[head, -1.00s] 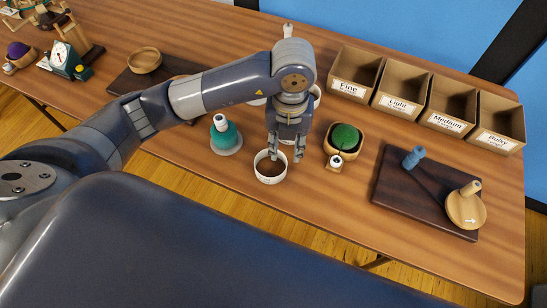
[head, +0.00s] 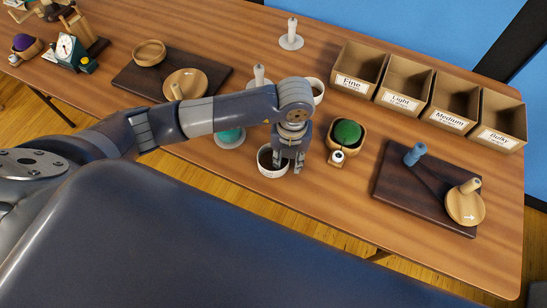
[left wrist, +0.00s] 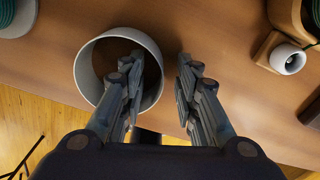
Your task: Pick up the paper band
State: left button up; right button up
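The paper band, a white open ring (head: 268,172), stands on the wooden table near its front edge. In the left wrist view the band (left wrist: 82,70) shows at left of centre, with bare wood visible through it. My left gripper (head: 287,169) points down at the band's right side. In the left wrist view the gripper (left wrist: 158,62) is open, one finger over or inside the ring and the other outside to the right, with the band's right wall between them. I cannot tell how deep the finger reaches. My right gripper is not in view.
A bowl with a green ball (head: 347,133) and a small white-topped piece (head: 337,158) stand just right of the gripper. A teal cone (head: 230,138) is partly hidden behind my arm. A dark board (head: 400,195) lies at right, labelled boxes (head: 357,68) behind. Another white ring (head: 318,88) stands behind my wrist.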

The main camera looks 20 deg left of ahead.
pick_arm(q)
jog(key=c, duration=0.5)
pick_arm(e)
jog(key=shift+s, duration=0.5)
pick_arm(q)
jog(key=shift+r, duration=0.15)
jog(key=shift+c, duration=0.2)
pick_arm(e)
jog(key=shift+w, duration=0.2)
